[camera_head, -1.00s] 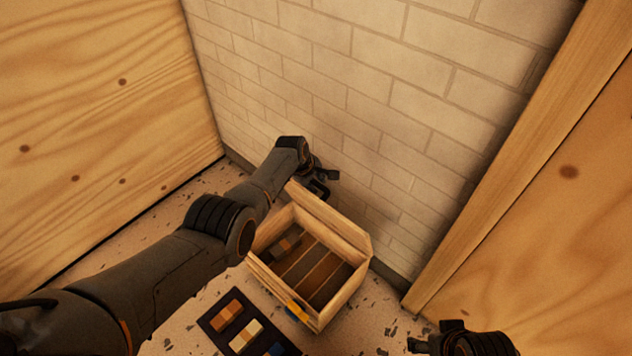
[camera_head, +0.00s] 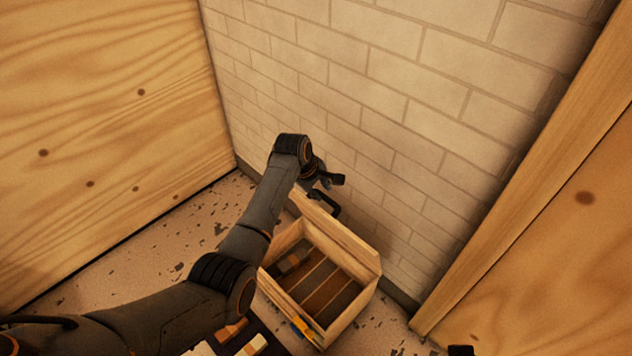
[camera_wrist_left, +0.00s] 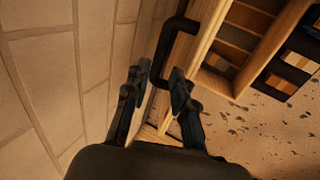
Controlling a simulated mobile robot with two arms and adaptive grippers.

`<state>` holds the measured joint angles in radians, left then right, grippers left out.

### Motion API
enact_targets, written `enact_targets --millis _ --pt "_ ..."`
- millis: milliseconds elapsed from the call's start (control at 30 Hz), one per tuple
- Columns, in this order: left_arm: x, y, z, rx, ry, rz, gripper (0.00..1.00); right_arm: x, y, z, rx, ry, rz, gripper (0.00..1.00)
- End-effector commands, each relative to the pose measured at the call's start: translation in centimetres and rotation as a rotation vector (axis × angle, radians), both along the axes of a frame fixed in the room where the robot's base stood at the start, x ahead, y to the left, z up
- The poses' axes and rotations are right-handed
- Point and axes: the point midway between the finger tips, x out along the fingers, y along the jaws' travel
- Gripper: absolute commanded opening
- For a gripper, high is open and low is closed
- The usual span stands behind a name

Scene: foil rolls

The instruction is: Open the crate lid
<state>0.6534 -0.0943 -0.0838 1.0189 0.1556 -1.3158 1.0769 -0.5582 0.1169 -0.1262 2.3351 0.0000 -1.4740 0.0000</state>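A wooden crate (camera_head: 352,322) stands on the floor against the brick wall, its inside open to view. Its lid (camera_head: 345,243) stands raised along the wall side, with a dark handle (camera_head: 332,208) on its outer face. The handle also shows in the left wrist view (camera_wrist_left: 168,38). My left gripper (camera_head: 335,181) is just above the handle in the head view. In the left wrist view its fingers (camera_wrist_left: 160,84) are apart, with the handle's near end seen between or just beyond the tips; contact cannot be told. Only a dark bit of my right gripper (camera_head: 461,350) shows at the bottom edge.
Slatted compartments inside the crate hold a dark item (camera_head: 293,261). A dark tray with coloured blocks (camera_head: 232,332) lies in front, partly hidden by my left arm. Wooden panels (camera_head: 110,130) stand left and right; the brick wall (camera_head: 400,100) is close behind the lid.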

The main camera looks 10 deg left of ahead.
Motion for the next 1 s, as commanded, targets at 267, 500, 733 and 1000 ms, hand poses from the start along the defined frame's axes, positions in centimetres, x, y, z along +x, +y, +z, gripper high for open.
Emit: enact_targets --millis 267,500,733,1000 --pt "-1.0 0.7 3.1 -0.001 -0.003 0.001 0.25 0.0 0.0 0.0 0.000 0.000 0.000 0.66" --pt "-1.3 0.9 3.8 -0.001 -0.001 0.001 0.25 0.0 0.0 0.0 0.000 0.000 0.000 0.66" --pt "-1.3 0.9 3.8 -0.001 -0.001 0.000 0.25 0.0 0.0 0.0 0.000 0.000 0.000 0.66" --pt "-1.9 1.2 3.1 0.011 -0.003 -0.015 0.25 0.0 0.0 0.0 0.000 0.000 0.000 0.66"
